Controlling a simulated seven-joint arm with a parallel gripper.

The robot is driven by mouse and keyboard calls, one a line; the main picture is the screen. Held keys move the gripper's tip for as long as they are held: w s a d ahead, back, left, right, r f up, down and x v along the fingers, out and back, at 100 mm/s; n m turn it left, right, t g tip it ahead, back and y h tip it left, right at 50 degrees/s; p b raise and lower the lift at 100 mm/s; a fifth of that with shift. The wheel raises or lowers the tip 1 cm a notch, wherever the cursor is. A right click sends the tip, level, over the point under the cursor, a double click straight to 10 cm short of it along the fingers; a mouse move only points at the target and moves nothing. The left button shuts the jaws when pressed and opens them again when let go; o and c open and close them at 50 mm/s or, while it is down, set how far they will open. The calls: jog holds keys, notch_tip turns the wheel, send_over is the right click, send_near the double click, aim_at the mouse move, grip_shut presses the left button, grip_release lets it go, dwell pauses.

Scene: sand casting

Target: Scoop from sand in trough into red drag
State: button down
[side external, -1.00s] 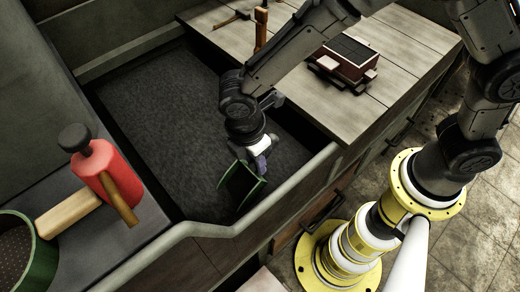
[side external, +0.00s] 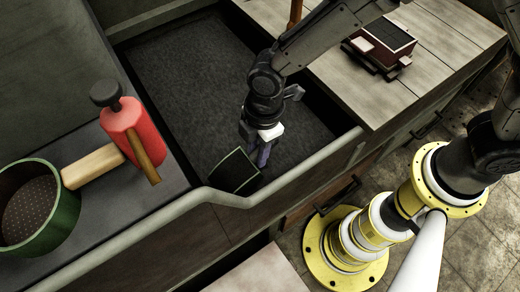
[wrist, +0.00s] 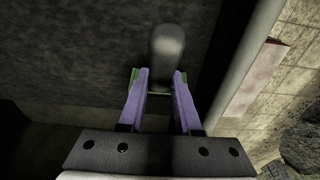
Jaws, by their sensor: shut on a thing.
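My gripper (side external: 262,152) is shut on the handle of a scoop (side external: 234,172) with a dark face and thin green edges. The scoop is tilted, over the near end of the trough (side external: 292,172), close to its front wall. I cannot tell whether it touches the sand or holds any. Dark grey sand (side external: 190,85) fills the trough. In the wrist view the purple fingers (wrist: 160,100) flank the scoop's grey rounded handle (wrist: 167,45), and green edges show behind them. The red drag (side external: 380,42), with a dark top, sits on the wooden table at the upper right.
A red cylindrical tool with a black knob (side external: 130,128) lies with a wooden-handled mallet (side external: 95,165) on the left ledge. A green round sieve (side external: 60,215) stands at the lower left. The trough's raised grey rim (side external: 300,172) borders the front.

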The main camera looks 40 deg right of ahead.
jog(key=shift+d+r, duration=0.15)
jog(key=shift+r, duration=0.65)
jog(key=shift+w+d+r+y, duration=0.1)
jog(key=shift+d+r+y, duration=0.55)
jog(key=shift+r+y, duration=0.2)
jog(key=shift+d+r+y, duration=0.65)
jog(key=shift+r+y, duration=0.15)
jog(key=shift+y, duration=0.05)
jog(key=shift+d+r+y, duration=0.2)
jog(key=shift+d+r, duration=0.1)
jog(key=shift+r, duration=0.55)
jog(key=shift+d+r+y, duration=0.2)
jog(key=shift+d+r, duration=0.05)
jog(key=shift+r, duration=0.6)
